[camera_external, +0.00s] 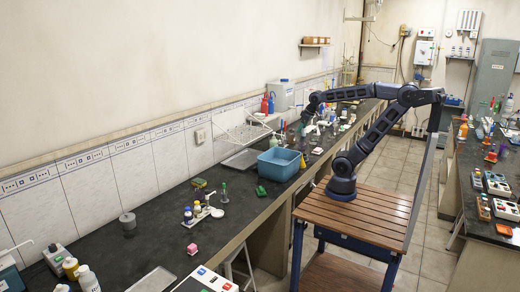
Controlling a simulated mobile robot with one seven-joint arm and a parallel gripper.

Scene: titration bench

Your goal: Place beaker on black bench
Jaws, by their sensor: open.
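The black bench (165,222) runs along the tiled wall from the lower left towards the back. My arm reaches left over it, and my gripper (304,125) is open above the far part of the bench, pointing down. Small clear glassware (321,126) stands on the bench around and just right of the gripper. It is too small to tell which piece is the beaker, or whether any piece touches the fingers.
A blue basin (279,164) stands on the bench in front of the gripper, with a white drying rack (243,130) behind it to the left. Bottles on a small tray (203,212) stand nearer. A grey weight-like cylinder (128,223) stands at left, with bare bench around it.

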